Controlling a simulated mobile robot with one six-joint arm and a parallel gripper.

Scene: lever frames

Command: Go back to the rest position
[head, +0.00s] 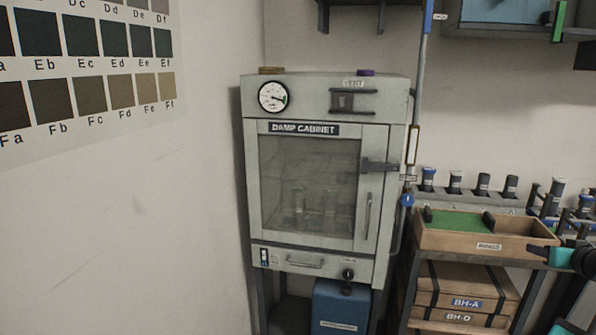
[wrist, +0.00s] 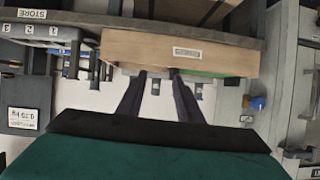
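My gripper (wrist: 157,73) shows in the wrist view with two dark fingers apart and nothing seen between them. That view appears upside down. A wooden tray labelled RINGS (wrist: 200,52) lies beyond the fingertips; I cannot tell how far. In the head view, a teal and black part of my arm enters at the right edge, by the right end of the wooden tray (head: 456,239). The damp cabinet (head: 382,190) stands at the centre with its glass door shut.
Wooden boxes labelled BH-A (head: 500,303) and BH-D sit under the tray. A vertical pole (head: 419,90) rises beside the cabinet. A wall colour chart (head: 90,60) is at left. A blue box (head: 340,308) is under the cabinet.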

